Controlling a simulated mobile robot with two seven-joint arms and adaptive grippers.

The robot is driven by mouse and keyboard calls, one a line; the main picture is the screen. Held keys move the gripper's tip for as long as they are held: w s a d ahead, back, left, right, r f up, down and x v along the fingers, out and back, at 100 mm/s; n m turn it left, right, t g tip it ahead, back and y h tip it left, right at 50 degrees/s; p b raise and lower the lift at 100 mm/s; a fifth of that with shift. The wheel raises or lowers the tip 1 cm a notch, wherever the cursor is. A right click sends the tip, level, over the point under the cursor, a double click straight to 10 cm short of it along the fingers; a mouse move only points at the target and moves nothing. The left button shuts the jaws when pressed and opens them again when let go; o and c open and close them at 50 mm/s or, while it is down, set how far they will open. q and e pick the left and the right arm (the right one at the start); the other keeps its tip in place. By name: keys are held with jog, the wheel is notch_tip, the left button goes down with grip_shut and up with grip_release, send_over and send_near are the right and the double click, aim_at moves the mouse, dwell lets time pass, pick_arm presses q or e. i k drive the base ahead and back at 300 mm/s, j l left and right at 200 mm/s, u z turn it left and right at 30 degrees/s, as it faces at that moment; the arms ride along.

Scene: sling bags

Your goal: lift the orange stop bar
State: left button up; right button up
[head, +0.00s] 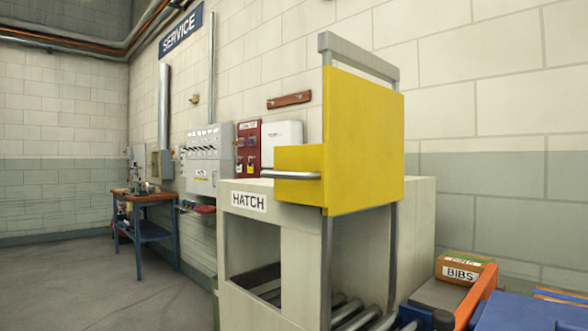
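An orange bar (477,296) slants across the lower right of the head view, beside the roller conveyor. It looks like the stop bar, but its lower end runs to the bottom edge of the picture and I cannot see what it is fixed to. Neither of my grippers shows in this view.
A pale cabinet labelled HATCH (285,245) stands in the middle, with a raised yellow panel (365,140) with a handle. Metal rollers (355,315) run out of it. An orange-brown box labelled BIBS (464,270) sits at right. A workbench (145,205) stands far left; floor there is clear.

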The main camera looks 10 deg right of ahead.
aim_at(441, 318)
jog(key=j+z, duration=0.35)
jog(key=j, duration=0.35)
jog(key=j+z, duration=0.35)
jog(key=j, duration=0.4)
jog(key=k, duration=0.05)
